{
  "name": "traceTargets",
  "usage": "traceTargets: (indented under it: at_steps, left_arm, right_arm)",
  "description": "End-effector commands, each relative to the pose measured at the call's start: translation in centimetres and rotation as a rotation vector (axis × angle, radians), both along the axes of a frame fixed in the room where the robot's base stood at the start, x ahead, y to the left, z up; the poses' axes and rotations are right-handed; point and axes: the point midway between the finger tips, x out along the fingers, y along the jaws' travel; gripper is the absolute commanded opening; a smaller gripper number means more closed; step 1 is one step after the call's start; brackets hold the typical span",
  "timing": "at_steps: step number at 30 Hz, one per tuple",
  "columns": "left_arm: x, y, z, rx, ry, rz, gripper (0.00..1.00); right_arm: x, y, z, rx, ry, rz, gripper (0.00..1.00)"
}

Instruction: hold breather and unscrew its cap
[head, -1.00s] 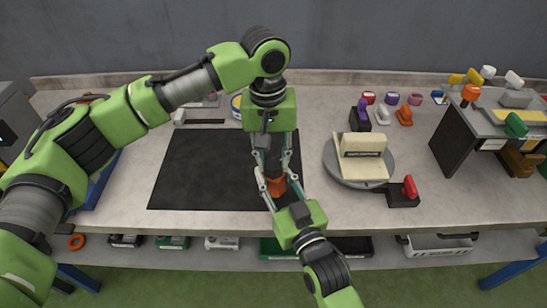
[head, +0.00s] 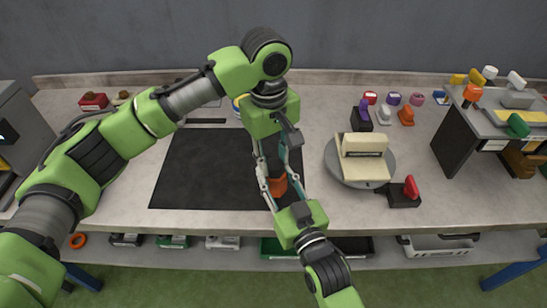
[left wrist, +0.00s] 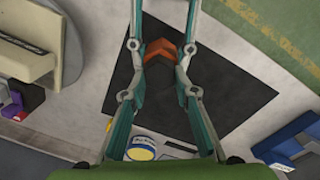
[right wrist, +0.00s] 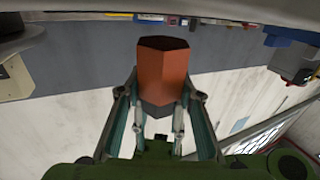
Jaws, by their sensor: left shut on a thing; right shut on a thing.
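The orange breather (head: 278,186) is above the right part of the black mat, between my two grippers. My right gripper (right wrist: 160,98) is shut on it from the front; the right wrist view shows a six-sided orange body (right wrist: 163,75) with a darker end face. My left gripper (left wrist: 163,50) points down from above, its fingers closed around the upper end of the orange piece (left wrist: 160,53). The cap is largely hidden by the fingers, and I cannot tell its seam from the body.
A grey turntable (head: 343,180) with a cream fixture stands right of the grippers. A black block with a red knob (head: 411,188) is beside it. A shelf unit (head: 455,130) stands far right. The black mat (head: 205,175) is bare on its left.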

Motion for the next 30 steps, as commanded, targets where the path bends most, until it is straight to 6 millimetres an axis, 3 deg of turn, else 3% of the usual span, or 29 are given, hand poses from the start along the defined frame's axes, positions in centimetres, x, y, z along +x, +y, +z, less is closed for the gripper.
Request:
traceTargets:
  at_steps: [8, 21, 29, 30]
  left_arm:
    - [0.04, 0.17, -0.04, 0.004, 0.0, 0.023, 0.01]
    - [-0.27, 0.24, -0.07, 0.004, 0.001, 0.496, 0.02]
    - [-0.28, 0.3, -0.05, 0.005, 0.001, 0.524, 0.02]
    - [-0.3, 0.3, -0.05, 0.006, 0.002, 0.524, 0.3]
  right_arm:
    - [0.08, -0.17, 0.14, 0.005, -0.001, -0.003, 0.0]
    - [0.11, -0.21, 0.14, 0.005, -0.001, -0.004, 0.0]
    - [0.13, -0.24, 0.14, 0.005, -0.001, -0.005, 0.0]
    - [0.14, -0.25, 0.14, 0.005, -0.001, -0.005, 0.0]
